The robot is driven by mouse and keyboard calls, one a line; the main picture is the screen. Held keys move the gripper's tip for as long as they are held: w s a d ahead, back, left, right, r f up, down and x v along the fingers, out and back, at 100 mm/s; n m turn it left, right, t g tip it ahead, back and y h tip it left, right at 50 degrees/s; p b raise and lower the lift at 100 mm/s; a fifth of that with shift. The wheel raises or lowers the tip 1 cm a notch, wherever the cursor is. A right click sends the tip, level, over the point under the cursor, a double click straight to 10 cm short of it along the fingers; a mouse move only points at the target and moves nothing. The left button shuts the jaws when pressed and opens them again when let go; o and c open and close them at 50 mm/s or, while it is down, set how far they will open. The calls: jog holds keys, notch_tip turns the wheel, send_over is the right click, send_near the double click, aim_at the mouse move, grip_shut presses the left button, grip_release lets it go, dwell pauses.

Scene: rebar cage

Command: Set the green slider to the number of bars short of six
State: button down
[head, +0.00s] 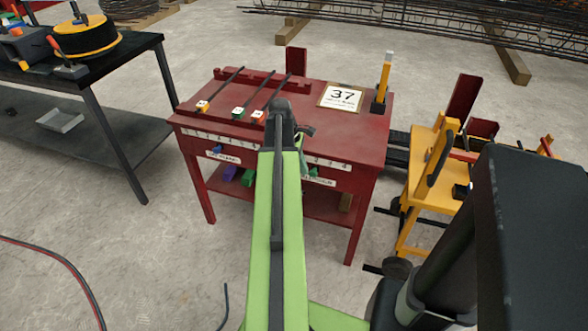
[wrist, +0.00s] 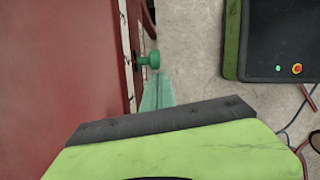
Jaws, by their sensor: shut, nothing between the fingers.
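A red table (head: 350,125) stands ahead with dark bars lying across its top; three show, including a left bar (head: 222,88) and a middle bar (head: 256,92). My arm may hide part of the row. The green slider (head: 313,172) is a round knob on the table's front, low on the right half, beneath a white number strip (head: 330,163). It also shows in the wrist view (wrist: 150,60), at the table edge. My gripper (wrist: 158,92) is shut and empty, close to the knob; I cannot tell whether they touch. My arm hides part of the front.
A blue slider (head: 215,150) sits on the front's left half. A dark workbench (head: 90,75) is left, a yellow stand (head: 428,175) right. Concrete floor is open at front left.

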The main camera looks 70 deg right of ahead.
jog(key=shift+s, duration=0.1)
jog(key=s, duration=0.5)
jog(key=shift+d, duration=0.15)
dwell(0.3)
jog(key=p, duration=1)
send_near(318, 170)
jog(key=w+a+r, duration=0.3)
jog(key=a+r, duration=0.1)
